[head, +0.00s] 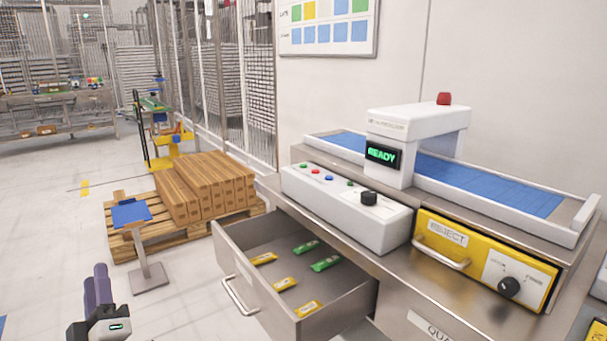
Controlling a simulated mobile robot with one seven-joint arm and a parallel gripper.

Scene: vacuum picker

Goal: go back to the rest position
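My gripper (97,285) shows at the lower left of the head view, with purple fingers pointing up. It is over the floor, left of the open drawer and apart from it. The two fingers overlap from this side, so I cannot tell whether they are open or shut. I see nothing held between them. The rest of my arm is out of view.
The open drawer (232,243) juts out from the steel counter and holds several yellow and green packets. On the counter are a control box (345,208), a blue conveyor (485,183) and a yellow REJECT box (480,262). A pallet (135,243) with cartons stands behind.

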